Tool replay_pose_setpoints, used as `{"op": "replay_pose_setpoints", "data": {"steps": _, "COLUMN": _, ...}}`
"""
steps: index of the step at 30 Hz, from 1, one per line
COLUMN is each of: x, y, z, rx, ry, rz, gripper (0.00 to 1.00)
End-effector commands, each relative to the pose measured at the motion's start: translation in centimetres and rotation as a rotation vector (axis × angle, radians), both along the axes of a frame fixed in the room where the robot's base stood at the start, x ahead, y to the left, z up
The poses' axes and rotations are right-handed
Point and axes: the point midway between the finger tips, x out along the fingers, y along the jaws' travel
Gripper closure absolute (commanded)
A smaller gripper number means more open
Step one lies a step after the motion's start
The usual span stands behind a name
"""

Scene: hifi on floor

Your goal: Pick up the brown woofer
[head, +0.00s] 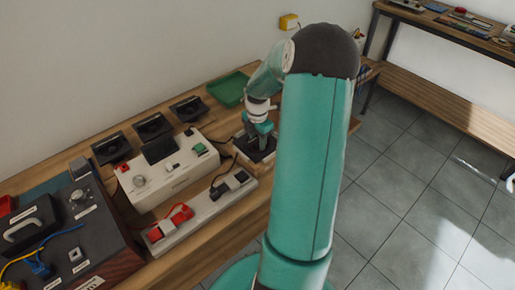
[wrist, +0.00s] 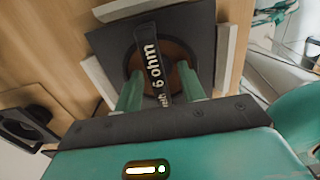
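The brown woofer has a dark square frame (wrist: 103,42) and a brown round cone, with a black bar marked "6 ohm" (wrist: 150,60) standing across it. In the wrist view it lies under my gripper (wrist: 160,84), whose two green fingers stand apart on either side of the bar, with a gap showing on each side. The fingertips are over the cone area; I cannot tell whether they touch it. In the head view my gripper (head: 261,130) points down at the dark square woofer (head: 259,154) on the wooden bench, and partly hides it.
Pale strips (wrist: 228,48) border the woofer. Several other black speakers (head: 153,127) stand along the wall. A green tray (head: 230,88) is behind my gripper. A white device (head: 165,172) and a white strip with red and black plugs (head: 205,208) lie left. Tiled floor is right.

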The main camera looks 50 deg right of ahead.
Motion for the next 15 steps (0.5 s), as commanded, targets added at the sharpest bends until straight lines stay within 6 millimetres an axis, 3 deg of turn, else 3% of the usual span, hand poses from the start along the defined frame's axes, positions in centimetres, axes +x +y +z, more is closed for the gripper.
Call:
{"op": "replay_pose_setpoints", "data": {"steps": 4, "x": 0.00, "y": 0.00, "z": 0.00, "rx": 0.000, "ry": 0.000, "rz": 0.000, "gripper": 0.60}}
{"op": "replay_pose_setpoints", "data": {"steps": 10, "x": 0.00, "y": -0.02, "z": 0.01, "rx": 0.000, "ry": 0.000, "rz": 0.000, "gripper": 0.97}}
{"op": "replay_pose_setpoints", "data": {"steps": 15, "x": -0.01, "y": -0.02, "z": 0.02, "rx": 0.000, "ry": 0.000, "rz": 0.000, "gripper": 1.00}}
